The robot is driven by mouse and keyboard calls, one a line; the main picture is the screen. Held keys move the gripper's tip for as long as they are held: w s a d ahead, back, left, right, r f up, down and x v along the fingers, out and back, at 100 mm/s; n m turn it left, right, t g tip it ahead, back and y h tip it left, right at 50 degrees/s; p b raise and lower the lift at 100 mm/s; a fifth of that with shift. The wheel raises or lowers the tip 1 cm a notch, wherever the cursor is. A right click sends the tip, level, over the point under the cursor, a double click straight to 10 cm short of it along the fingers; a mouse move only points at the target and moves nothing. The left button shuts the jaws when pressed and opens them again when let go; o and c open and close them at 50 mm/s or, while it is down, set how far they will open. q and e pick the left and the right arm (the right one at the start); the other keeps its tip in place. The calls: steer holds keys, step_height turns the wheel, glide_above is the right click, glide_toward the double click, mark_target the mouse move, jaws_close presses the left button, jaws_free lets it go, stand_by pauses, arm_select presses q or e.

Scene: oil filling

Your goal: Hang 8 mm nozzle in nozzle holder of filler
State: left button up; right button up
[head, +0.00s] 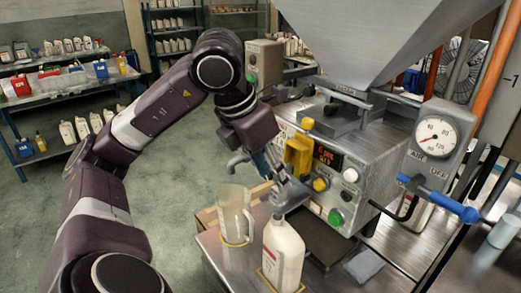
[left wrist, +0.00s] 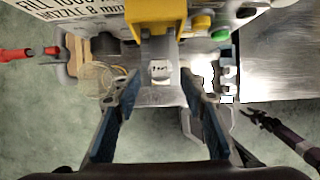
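My left gripper (head: 283,190) is at the front of the filler, just below its yellow part (head: 299,155). In the left wrist view, its two fingers (left wrist: 160,90) stand on either side of a silver metal block with a small white label (left wrist: 160,72). The label is too small to read, and I cannot tell whether this is the 8 mm nozzle. I cannot make out the nozzle holder.
A clear jug (head: 236,215) and a white bottle (head: 283,255) stand on the bench below the gripper. The filler's front has buttons (head: 350,175) and a blue-handled lever (head: 440,196) at right. A pressure gauge (head: 436,134) is beside it. Floor at left is clear.

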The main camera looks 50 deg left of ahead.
arm_select(q)
steer(key=v, duration=0.7)
stand_by(0.5)
steer(key=shift+r, duration=0.2)
